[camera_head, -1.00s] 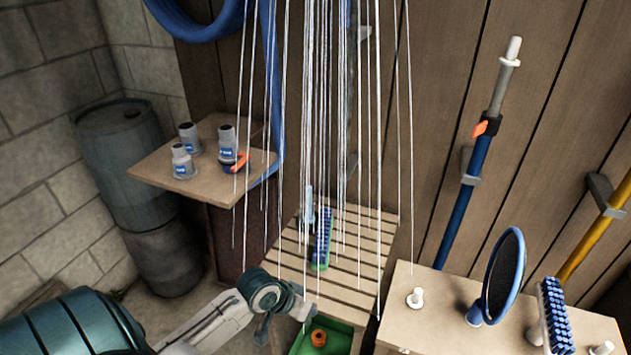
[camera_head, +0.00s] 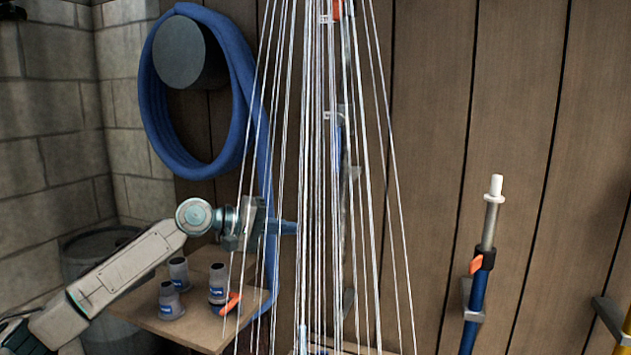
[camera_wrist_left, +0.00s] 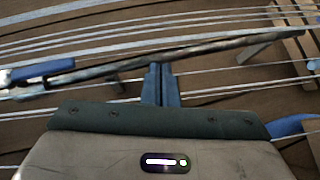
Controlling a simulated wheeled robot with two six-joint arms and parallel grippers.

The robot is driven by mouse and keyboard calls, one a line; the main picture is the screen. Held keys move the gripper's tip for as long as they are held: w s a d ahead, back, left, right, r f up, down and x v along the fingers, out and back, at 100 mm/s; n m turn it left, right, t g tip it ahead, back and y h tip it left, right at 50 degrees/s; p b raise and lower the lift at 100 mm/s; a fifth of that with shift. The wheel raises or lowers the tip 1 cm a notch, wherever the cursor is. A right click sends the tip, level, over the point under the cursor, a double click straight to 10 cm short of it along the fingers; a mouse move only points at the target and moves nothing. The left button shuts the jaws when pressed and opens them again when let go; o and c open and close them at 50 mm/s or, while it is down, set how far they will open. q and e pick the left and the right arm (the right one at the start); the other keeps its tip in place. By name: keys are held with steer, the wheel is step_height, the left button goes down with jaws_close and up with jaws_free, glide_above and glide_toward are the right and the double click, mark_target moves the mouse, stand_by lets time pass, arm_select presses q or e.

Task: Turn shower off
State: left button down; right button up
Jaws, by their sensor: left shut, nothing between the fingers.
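The shower is running: many thin white water streams (camera_head: 315,180) fall through the middle of the head view. Behind them a dark, worn shower pipe (camera_head: 354,130) stands against the plank wall. A small orange-red part (camera_head: 336,10) shows at the top edge near the pipe; I cannot tell whether it is the shower's handle. My left gripper (camera_head: 290,228) is shut and empty, pointing right at the left side of the streams. In the left wrist view its closed fingers (camera_wrist_left: 160,85) point at the pipe (camera_wrist_left: 200,50), with a blue part (camera_wrist_left: 42,70) at the left. My right gripper is out of view.
A coiled blue hose (camera_head: 150,90) hangs on a round dark holder above my left arm. Below it a small wooden shelf (camera_head: 190,330) holds several grey bottles. A blue pole (camera_head: 477,310) is clipped to the wall at right. The wall between is bare.

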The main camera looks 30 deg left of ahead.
mark_target(338, 143)
arm_select(q)
steer(key=s+a+r+n+t, duration=0.1)
steer(key=a+r, duration=0.1)
steer(key=r, duration=0.5)
steer(key=s+a+r+n+t, duration=0.1)
steer(key=a+r+n+t, duration=0.1)
steer(key=r, duration=0.6)
steer(key=shift+a+r, duration=0.2)
steer(key=shift+a, duration=0.65)
steer(key=shift+h, duration=0.4)
steer(key=s+d+p+x, duration=0.1)
steer(key=d+p+x, duration=0.1)
steer(key=p+x, duration=1)
steer(key=shift+d+p, duration=0.45)
steer(key=shift+p, duration=0.3)
steer(key=shift+w+f, duration=0.15)
steer(key=shift+f, duration=0.05)
